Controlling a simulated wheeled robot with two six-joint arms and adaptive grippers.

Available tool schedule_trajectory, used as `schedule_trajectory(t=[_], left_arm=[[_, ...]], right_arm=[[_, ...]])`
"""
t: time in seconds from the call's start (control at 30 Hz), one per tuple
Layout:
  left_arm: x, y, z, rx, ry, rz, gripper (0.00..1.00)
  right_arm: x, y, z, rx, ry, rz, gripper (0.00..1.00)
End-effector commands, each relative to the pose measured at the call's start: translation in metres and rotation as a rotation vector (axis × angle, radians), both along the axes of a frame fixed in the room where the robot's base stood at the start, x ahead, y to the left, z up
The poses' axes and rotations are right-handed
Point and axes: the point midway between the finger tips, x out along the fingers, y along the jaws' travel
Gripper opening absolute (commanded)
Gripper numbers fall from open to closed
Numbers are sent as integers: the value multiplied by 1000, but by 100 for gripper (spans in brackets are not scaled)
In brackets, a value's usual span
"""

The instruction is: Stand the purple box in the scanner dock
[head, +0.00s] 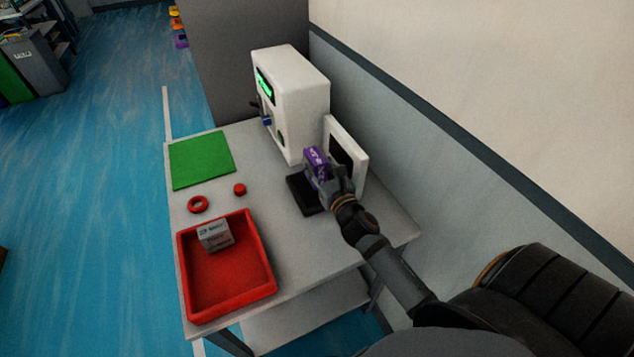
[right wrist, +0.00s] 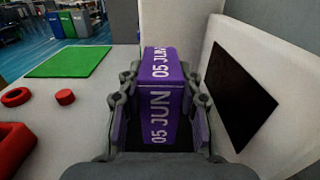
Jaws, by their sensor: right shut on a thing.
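The purple box (head: 316,163) is in my right gripper (head: 338,178), above the black pad of the scanner dock (head: 301,195). The dock's white upright panel with a dark face (head: 345,154) stands just to the right of the box. In the right wrist view the box (right wrist: 160,92) sits between both fingers of the gripper (right wrist: 160,100), with "05 JUN" printed on two faces. The dark panel face (right wrist: 238,95) shows to its right there. I cannot tell whether the box touches the pad. My left gripper is not in view.
A white machine (head: 290,100) with a green display stands behind the dock. On the table's left are a green mat (head: 201,160), a red ring (head: 198,204), a red cap (head: 240,189) and a red tray (head: 225,285) holding a grey box (head: 214,235). A wall runs along the right.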

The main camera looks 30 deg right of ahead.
Motion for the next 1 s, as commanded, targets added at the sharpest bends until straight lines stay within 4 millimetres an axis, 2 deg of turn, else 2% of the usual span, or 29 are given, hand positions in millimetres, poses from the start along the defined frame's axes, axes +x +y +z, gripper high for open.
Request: schedule_trajectory(t=[0.13, 0.33, 0.7, 0.73, 0.87, 1.0], left_arm=[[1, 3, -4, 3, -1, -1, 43], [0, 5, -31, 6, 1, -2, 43], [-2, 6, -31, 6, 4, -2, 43], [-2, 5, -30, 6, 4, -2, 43], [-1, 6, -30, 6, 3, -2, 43], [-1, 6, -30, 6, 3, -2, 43]], right_arm=[[0, 0, -5, -1, -1, 1, 0], [0, 0, -40, -1, 0, 0, 0], [0, 0, -41, 0, 0, 1, 0], [0, 0, -41, 0, 0, 1, 38], [0, 0, -40, 0, 0, 1, 55], [0, 0, -40, 0, 0, 0, 58]])
